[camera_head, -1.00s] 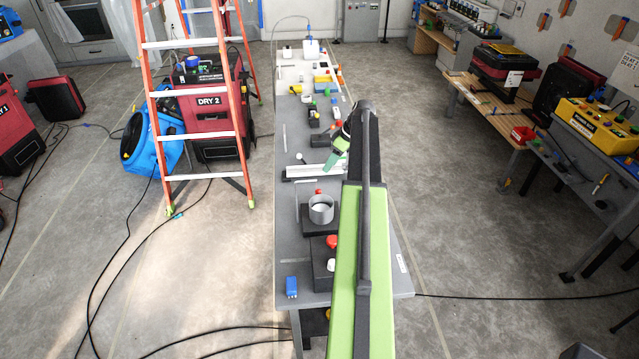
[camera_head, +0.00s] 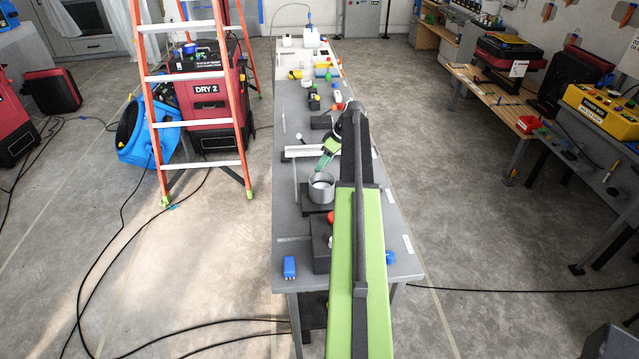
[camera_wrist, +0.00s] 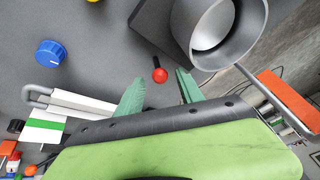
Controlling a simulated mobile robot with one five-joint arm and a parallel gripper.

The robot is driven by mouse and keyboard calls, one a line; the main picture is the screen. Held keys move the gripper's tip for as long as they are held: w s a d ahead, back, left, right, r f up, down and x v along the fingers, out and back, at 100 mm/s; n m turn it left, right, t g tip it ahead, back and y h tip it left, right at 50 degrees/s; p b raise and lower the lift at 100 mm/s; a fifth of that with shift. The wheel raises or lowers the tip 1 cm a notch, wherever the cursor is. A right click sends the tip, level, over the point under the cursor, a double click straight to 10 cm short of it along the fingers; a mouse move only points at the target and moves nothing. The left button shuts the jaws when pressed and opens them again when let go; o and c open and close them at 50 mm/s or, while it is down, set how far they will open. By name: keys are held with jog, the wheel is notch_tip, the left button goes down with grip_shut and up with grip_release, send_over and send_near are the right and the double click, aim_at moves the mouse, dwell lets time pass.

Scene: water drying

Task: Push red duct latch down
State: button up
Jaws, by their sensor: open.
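The red latch knob (camera_wrist: 160,75) on a short dark stem shows in the wrist view, beside the grey duct ring (camera_wrist: 213,32). The ring (camera_head: 321,188) stands on a dark block on the bench in the head view; I cannot make out the latch there. My gripper (camera_wrist: 159,87) is open, with its green fingers on either side of the latch in the picture. Whether they touch it, or how high they are above it, I cannot tell. In the head view my gripper (camera_head: 325,160) is just behind the ring.
A white rail (camera_head: 300,152) lies across the bench (camera_head: 285,215) behind the ring. A dark box with a red knob (camera_head: 331,217) and a blue block (camera_head: 290,267) are nearer. A blue knob (camera_wrist: 50,53) shows in the wrist view. An orange ladder (camera_head: 147,80) stands left.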

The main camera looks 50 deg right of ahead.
jog(key=b+x, duration=0.2)
jog(key=x, duration=0.2)
jog(key=shift+f, duration=0.2)
jog(key=shift+r, duration=0.1)
jog(key=shift+c, duration=0.3)
grip_shut()
